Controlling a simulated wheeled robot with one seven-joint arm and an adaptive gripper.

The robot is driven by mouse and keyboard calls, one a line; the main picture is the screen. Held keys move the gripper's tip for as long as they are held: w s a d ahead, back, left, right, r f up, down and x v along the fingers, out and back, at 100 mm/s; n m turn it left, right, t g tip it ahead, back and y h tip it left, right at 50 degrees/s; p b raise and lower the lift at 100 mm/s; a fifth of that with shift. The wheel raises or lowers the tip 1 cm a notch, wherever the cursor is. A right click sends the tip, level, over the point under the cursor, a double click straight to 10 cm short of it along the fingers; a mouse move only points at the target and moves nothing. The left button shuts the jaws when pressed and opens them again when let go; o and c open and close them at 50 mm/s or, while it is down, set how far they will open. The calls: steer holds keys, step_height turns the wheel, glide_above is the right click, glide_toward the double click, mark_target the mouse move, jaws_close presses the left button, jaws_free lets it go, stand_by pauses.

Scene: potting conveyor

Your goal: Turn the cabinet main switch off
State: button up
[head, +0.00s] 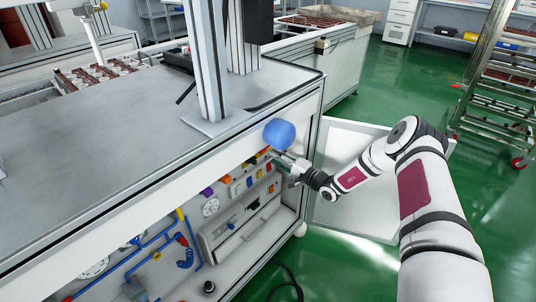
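The cabinet (202,225) under the grey worktop is open at the front, and its white door (345,215) stands swung out to the right. Inside is a panel with orange, yellow and purple parts, round dials and a drawer-like box. A small red and yellow part (262,153) shows at the panel's upper right, by my gripper's tip; I cannot tell whether it is the main switch or how it is set. My gripper (279,155) reaches in at the upper right of the opening. Its fingers are small and partly hidden, so its opening and any contact are unclear.
A smooth blue ball-like thing (279,134) shows just above my gripper, at the worktop's front edge. A metal post (208,70) stands on the worktop (110,135). Blue pipes (130,257) run at the cabinet's lower left. A wheeled rack (495,75) stands right; green floor between is clear.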

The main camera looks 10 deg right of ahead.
steer(key=v, duration=0.5)
steer(key=shift+s+d, duration=0.2)
steer(key=shift+s, duration=0.15)
steer(key=shift+s+d, duration=0.1)
